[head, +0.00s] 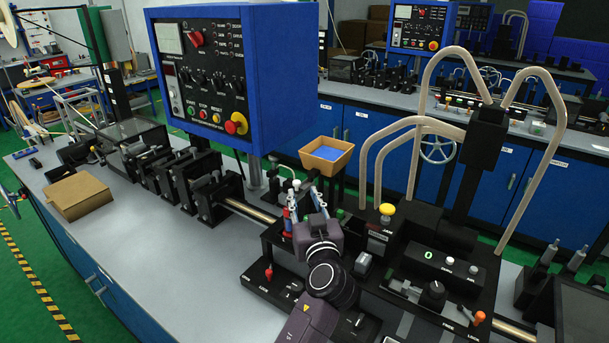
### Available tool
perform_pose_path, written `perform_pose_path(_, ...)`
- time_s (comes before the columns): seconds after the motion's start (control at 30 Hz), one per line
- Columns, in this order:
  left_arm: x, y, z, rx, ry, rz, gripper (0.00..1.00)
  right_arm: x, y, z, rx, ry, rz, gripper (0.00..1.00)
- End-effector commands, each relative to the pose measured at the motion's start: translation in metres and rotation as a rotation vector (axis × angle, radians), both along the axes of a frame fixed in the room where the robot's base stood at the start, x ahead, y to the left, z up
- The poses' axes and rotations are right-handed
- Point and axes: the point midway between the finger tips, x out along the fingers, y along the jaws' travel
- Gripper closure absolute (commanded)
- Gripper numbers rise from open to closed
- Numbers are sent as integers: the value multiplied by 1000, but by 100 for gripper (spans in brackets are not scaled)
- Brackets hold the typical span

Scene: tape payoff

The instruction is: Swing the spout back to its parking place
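A thin, curved, pale metal pipe (284,167) stands behind my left gripper, to the left of a tan bin; it may be the spout, but I cannot tell for sure. My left gripper (305,201) reaches in from the bottom over the middle of the bench machine. Its two pale and blue fingertips stand apart, and I see nothing clearly held between them. The hand hides part of the machine beneath it. A small red and blue part (287,222) shows just left of the fingers. No parking place can be made out. My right gripper is out of view.
The tan bin (341,166) with blue contents stands behind the gripper. A blue control box (215,80) rises at the left. Tall beige bent tubes (547,130) and a black post stand at the right. A cardboard box (78,196) sits on the grey bench, whose front left is clear.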

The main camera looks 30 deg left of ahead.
Motion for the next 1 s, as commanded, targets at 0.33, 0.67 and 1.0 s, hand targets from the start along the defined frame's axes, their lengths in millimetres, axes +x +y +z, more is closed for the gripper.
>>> perform_pose_path(0.33,40,32,4,3,1,3,69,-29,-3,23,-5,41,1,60)
perform_pose_path(0.67,60,46,0,0,0,1,69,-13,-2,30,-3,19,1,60)
perform_pose_path(1.0,60,46,0,0,0,1,81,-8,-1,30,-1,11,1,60)
